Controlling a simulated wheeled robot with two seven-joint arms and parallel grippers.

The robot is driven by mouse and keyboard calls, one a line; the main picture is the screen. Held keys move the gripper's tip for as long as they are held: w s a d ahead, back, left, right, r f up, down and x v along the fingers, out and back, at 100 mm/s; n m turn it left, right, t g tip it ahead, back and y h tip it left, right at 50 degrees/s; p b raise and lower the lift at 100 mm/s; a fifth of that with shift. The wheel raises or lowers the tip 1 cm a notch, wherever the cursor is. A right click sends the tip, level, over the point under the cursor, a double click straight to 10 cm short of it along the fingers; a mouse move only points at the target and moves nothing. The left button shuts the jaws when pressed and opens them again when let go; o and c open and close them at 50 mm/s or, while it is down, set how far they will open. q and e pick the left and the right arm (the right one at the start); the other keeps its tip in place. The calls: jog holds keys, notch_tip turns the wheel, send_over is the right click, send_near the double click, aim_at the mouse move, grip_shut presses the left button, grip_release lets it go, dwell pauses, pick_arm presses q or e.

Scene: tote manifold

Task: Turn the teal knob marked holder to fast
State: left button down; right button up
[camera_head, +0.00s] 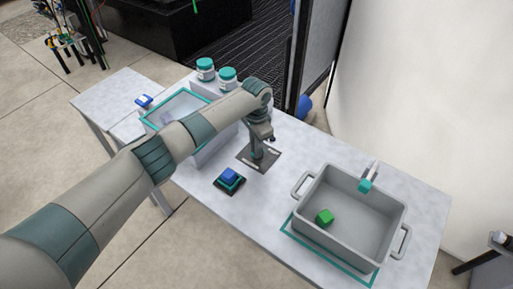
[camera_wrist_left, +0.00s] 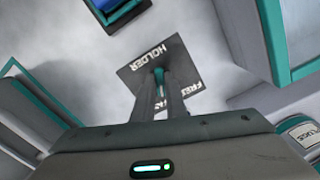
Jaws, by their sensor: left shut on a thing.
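The dark square plate marked HOLDER (camera_head: 272,160) lies on the white table, near its middle. It also shows in the left wrist view (camera_wrist_left: 186,62), where the word HOLDER and parts of other labels are readable. The narrow teal knob (camera_wrist_left: 159,75) stands over the plate between my fingertips. My left gripper (camera_head: 259,153) points down over the plate and is shut on the knob. Its fingers hide most of the knob and part of the smaller lettering, so the knob's setting cannot be read.
A grey tote (camera_head: 381,218) with a green cube (camera_head: 324,216) stands at right. A blue block on a dark teal-edged base (camera_head: 230,180) lies close in front of the plate. A teal-rimmed bin (camera_head: 160,107) and white jars with teal lids (camera_head: 206,69) stand behind my left arm.

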pick_arm(q)
jog(key=shift+w+m, duration=0.1)
jog(key=shift+m, duration=1.1)
jog(key=c, duration=1.8)
grip_release()
jog(key=shift+r, duration=0.1)
